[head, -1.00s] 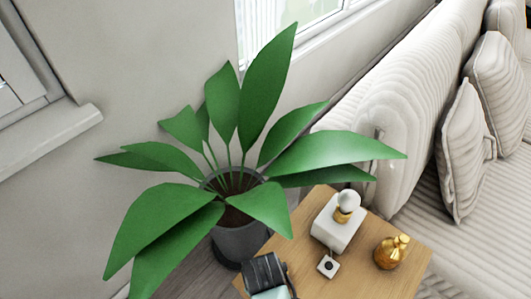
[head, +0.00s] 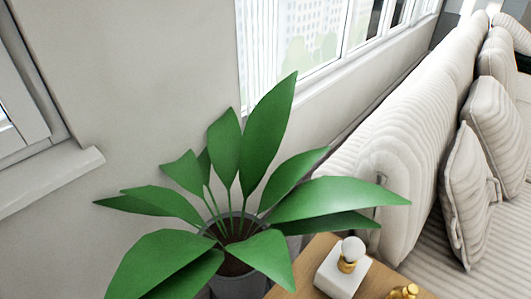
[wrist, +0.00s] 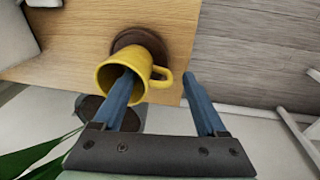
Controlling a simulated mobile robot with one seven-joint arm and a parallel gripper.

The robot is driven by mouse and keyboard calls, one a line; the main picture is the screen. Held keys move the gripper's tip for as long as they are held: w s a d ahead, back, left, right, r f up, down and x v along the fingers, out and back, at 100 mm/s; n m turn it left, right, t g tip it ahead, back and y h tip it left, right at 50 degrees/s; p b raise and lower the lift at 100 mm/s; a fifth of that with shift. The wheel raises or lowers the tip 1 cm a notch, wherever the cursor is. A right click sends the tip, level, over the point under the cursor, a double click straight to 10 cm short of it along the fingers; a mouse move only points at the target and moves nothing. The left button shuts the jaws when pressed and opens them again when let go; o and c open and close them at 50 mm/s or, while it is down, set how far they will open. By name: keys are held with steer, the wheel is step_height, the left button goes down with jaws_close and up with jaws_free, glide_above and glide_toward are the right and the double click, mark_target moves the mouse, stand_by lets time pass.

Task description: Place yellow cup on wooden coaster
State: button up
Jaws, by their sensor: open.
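In the wrist view, the yellow cup (wrist: 142,60) is over the edge area of a wooden table, its mouth facing the camera and its handle to the right. The dark brown round coaster (wrist: 137,36) shows just behind the cup, partly covered by it. Whether the cup touches the coaster is unclear. My gripper (wrist: 159,75) is open. Its left finger overlaps the cup's mouth and its tip seems to be inside. Its right finger is outside, right of the handle. The head view shows neither cup, coaster nor gripper.
The wooden table (head: 311,257) bears a white block lamp (head: 343,272) and a gold ornament (head: 404,292). A large potted plant (head: 238,160) stands left of it, its leaves spreading wide. A striped sofa (head: 400,170) is on the right.

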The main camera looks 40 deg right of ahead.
step_height(320, 180, up, 12)
steer(key=s+a+p, duration=0.1)
steer(key=p, duration=0.2)
steer(key=shift+s+a+r, duration=0.15)
steer(key=shift+a, duration=0.1)
